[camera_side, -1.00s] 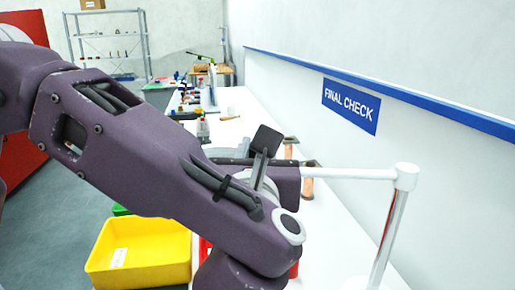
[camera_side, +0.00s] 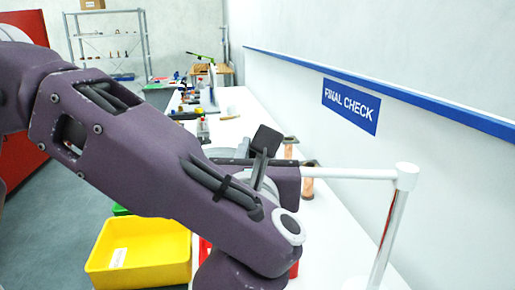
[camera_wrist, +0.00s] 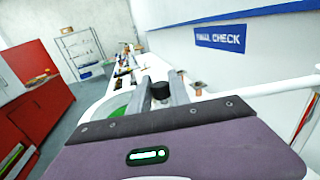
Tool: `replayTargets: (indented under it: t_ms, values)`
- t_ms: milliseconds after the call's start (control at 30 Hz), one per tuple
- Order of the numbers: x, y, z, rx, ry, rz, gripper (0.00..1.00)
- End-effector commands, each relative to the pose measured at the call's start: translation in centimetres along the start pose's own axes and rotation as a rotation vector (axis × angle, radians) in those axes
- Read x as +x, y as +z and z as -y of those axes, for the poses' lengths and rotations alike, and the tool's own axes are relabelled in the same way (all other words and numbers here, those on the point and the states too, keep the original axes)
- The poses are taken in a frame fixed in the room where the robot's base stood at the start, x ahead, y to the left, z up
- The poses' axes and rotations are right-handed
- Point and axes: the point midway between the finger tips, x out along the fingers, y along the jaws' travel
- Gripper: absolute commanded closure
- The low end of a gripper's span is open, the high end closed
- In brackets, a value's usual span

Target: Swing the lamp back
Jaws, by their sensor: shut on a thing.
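In the wrist view the lamp arm (camera_wrist: 262,88) runs in from the right. A pale round head (camera_wrist: 97,103) shows at left, with green visible inside its rim. My gripper (camera_wrist: 161,92) is shut on a dark knob (camera_wrist: 160,88) between its two grey fingers.
A yellow bin (camera_side: 140,262) stands at lower left, with part of a red bin (camera_side: 205,250) beside it. Copper pipe pieces (camera_side: 307,182) stand on the white bench (camera_side: 335,222) near the lamp arm. The wall with the FINAL CHECK sign (camera_side: 350,105) runs along the right.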

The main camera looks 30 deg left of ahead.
Motion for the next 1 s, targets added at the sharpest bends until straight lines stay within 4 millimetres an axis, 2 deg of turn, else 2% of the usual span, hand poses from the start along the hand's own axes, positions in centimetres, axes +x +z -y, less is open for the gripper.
replayTargets:
  t_ms: [233,367,667,1000]
  values:
    - [0.4,0.0,0.0,0.0,-0.016,0.0,1.0]
    - [1.6,0.0,-0.1,0.0,-0.062,0.0,1.0]
    - [6.8,0.0,0.9,0.003,-0.282,-0.001,1.0]
    - [12.6,-0.1,3.6,0.003,-0.55,-0.002,1.0]
